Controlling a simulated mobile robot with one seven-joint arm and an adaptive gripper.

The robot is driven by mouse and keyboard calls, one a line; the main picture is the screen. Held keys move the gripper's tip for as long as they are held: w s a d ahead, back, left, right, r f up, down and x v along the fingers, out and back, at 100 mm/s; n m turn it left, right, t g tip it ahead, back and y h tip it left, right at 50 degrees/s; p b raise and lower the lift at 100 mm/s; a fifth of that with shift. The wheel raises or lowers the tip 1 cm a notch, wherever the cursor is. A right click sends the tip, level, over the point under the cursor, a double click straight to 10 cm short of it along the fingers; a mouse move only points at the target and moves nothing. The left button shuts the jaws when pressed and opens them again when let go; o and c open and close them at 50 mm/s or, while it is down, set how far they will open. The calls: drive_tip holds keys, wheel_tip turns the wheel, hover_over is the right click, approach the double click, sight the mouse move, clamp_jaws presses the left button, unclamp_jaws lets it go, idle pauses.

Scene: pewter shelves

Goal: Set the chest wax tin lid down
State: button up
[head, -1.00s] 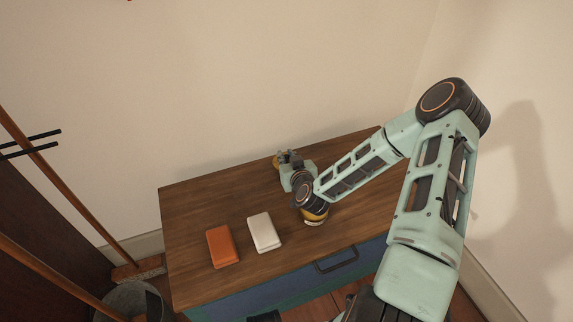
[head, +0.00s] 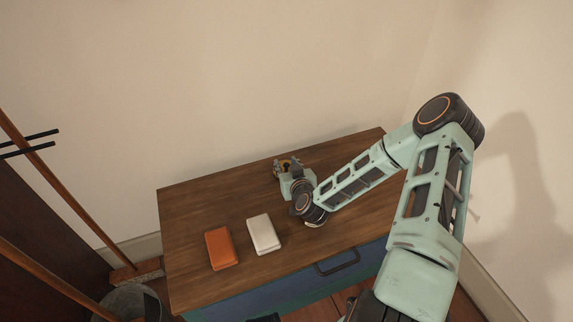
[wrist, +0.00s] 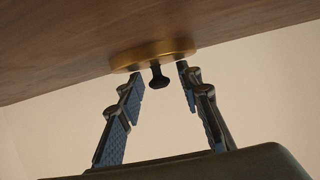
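The chest wax tin lid is a flat gold disc (wrist: 152,55) with a black knob (wrist: 158,77). In the wrist view it lies against the wooden chest top, knob towards me. My gripper (wrist: 160,82) is open, its two fingers apart on either side of the knob, with a gap on each side. In the head view my gripper (head: 287,165) is low over the back of the chest top (head: 200,205), with a bit of gold showing between the fingers. The tin's body is almost wholly hidden by my arm, near the chest's front edge.
An orange block (head: 221,248) and a white block (head: 264,234) lie at the front left of the chest top. The chest has a dark drawer handle (head: 336,262). The wall is close behind. The back left and right of the top are clear.

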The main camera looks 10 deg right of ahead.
drive_tip(key=shift+r, duration=0.15)
drive_tip(key=shift+s+r+p, duration=0.15)
drive_tip(key=shift+r+p, duration=0.05)
drive_tip(key=shift+p, duration=0.1)
drive_tip(key=p+v, duration=0.2)
drive_tip(key=v, duration=0.9)
drive_tip(key=shift+s, duration=0.35)
